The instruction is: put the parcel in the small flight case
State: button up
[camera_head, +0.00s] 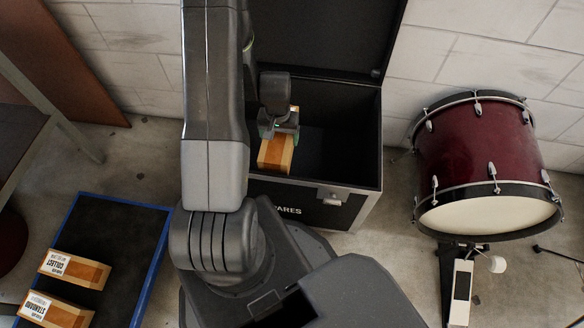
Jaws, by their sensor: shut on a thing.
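The small flight case (352,199) is black with an open lid (330,38) leaning back against the wall. Part of the word "SPARES" shows on its front. My gripper (280,133) is over the case opening, towards its left side. It is shut on an orange-brown parcel (275,154) with a pale stripe. The parcel is within the outline of the case opening; I cannot tell whether it touches the floor of the case. My arm hides the left part of the case.
Two similar parcels with white labels, one (74,270) behind the other (53,311), lie on a dark mat with a blue edge (125,200) at lower left. A red bass drum (478,160) with a pedal (462,280) stands right of the case. Bare floor (385,250) lies between them.

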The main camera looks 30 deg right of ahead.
jog(key=shift+f+b, duration=5.7)
jog(key=shift+f, duration=3.6)
jog(key=shift+f, duration=0.15)
jog(key=o, duration=1.6)
notch_tip(320, 180, up, 12)
jog(key=p, duration=0.4)
